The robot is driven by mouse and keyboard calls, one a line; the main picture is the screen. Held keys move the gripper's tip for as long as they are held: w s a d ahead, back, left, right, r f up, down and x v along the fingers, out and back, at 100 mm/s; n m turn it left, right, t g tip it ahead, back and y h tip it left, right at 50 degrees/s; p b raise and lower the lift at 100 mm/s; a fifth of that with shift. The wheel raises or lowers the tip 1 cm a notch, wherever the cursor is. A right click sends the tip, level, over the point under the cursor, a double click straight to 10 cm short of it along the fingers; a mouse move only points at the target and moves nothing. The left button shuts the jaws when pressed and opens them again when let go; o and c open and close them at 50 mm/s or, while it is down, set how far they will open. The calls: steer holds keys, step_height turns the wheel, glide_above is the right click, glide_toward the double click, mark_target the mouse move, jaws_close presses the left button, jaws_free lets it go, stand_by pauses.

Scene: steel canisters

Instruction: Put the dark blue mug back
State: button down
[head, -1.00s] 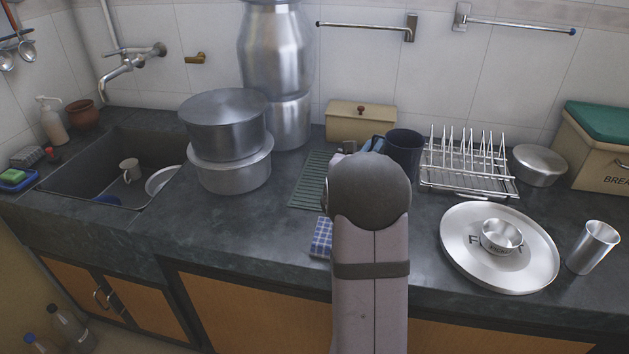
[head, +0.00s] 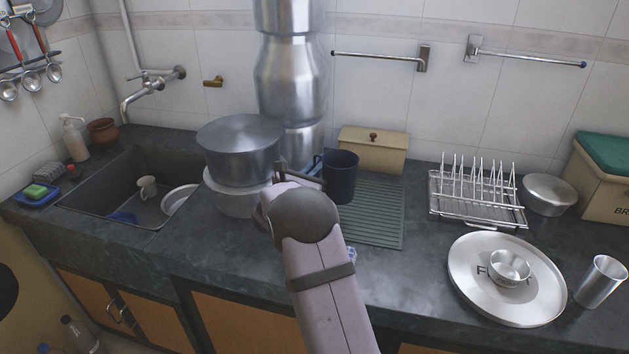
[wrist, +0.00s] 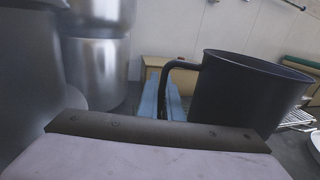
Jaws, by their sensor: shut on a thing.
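The dark blue mug (head: 341,178) is upright in my gripper, in front of the cream box and over the back left part of the green ribbed mat (head: 378,222). I cannot tell whether its base touches the mat. My gripper (head: 312,178) is to the left of the mug and shut on its handle. In the wrist view the mug (wrist: 240,95) fills the right side, with its handle (wrist: 168,78) pointing left between the bluish fingers (wrist: 162,100). My arm hides part of the counter in front.
Steel pots (head: 238,150) and a tall steel canister (head: 290,80) stand close left of my gripper. A cream box (head: 372,152) is behind the mug. A wire rack (head: 475,200) and a steel plate with a bowl (head: 475,285) are to the right. The mat's front right is clear.

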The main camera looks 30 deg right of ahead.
steer(key=shift+w+a+f, duration=0.2)
steer(key=shift+f, duration=0.7)
steer(key=shift+w+a+f, duration=0.15)
steer(key=shift+f, duration=0.75)
step_height(320, 180, down, 3)
steer(key=shift+w+a+r+p, duration=0.1)
steer(key=shift+p, duration=0.35)
steer(key=shift+w+a+f, duration=0.2)
steer(key=shift+f, duration=0.05)
steer(key=shift+f, duration=0.25)
steer(key=c, duration=1.9)
jaws_free()
steer(key=shift+c, duration=0.2)
steer(key=shift+r, duration=0.2)
